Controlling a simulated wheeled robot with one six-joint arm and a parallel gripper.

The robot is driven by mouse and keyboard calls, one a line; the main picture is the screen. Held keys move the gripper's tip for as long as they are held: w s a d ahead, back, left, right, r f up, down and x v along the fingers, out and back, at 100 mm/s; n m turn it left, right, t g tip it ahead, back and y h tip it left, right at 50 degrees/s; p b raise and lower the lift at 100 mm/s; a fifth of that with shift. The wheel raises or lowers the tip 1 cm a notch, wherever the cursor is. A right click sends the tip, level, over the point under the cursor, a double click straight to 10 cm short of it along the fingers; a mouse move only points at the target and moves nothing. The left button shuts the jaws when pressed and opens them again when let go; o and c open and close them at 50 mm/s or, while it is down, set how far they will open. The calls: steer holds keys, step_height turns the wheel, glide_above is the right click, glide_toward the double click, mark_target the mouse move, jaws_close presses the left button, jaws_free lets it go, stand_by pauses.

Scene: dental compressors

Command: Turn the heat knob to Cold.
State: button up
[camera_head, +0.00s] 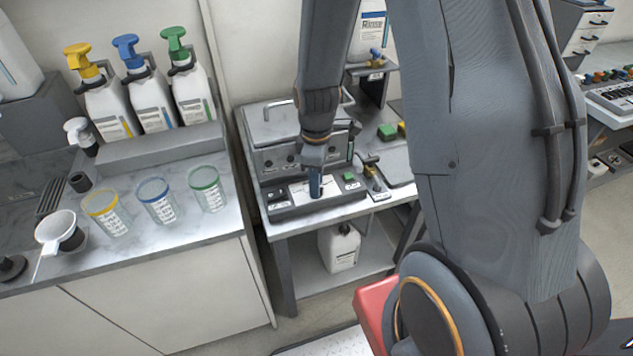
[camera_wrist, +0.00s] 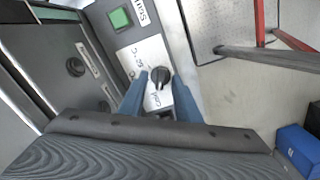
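The heat knob (camera_wrist: 160,75) is a small black round knob on a white label plate (camera_wrist: 147,54) in the wrist view. The word "Cold" is printed beside it on the side nearer my gripper, and a temperature marking stands on its left. I cannot clearly tell where the knob points. My gripper (camera_wrist: 160,80) has its two blue fingers apart, one on each side of the knob, with a gap seen on both sides. In the head view my gripper (camera_head: 316,187) reaches down to the front panel of the grey machine (camera_head: 280,160); the fingers hide the knob there.
A green Start button (camera_wrist: 119,18) sits close to the knob; it also shows in the head view (camera_head: 349,177). A valve (camera_head: 372,170) stands right of the panel. Cups (camera_head: 158,203) and pump bottles (camera_head: 150,105) stand on the left counter. A blue box (camera_wrist: 300,150) lies lower right.

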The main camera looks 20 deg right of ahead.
steer(key=shift+r+b, duration=0.85)
steer(key=shift+r, duration=3.05)
steer(key=shift+s, duration=0.1)
steer(key=s+r+m+t+b, duration=0.1)
steer(key=s+r+m, duration=0.2)
steer(key=s+m, duration=0.6)
steer(key=m, duration=0.3)
steer(key=shift+s+r, duration=0.3)
steer(key=shift+s, duration=0.1)
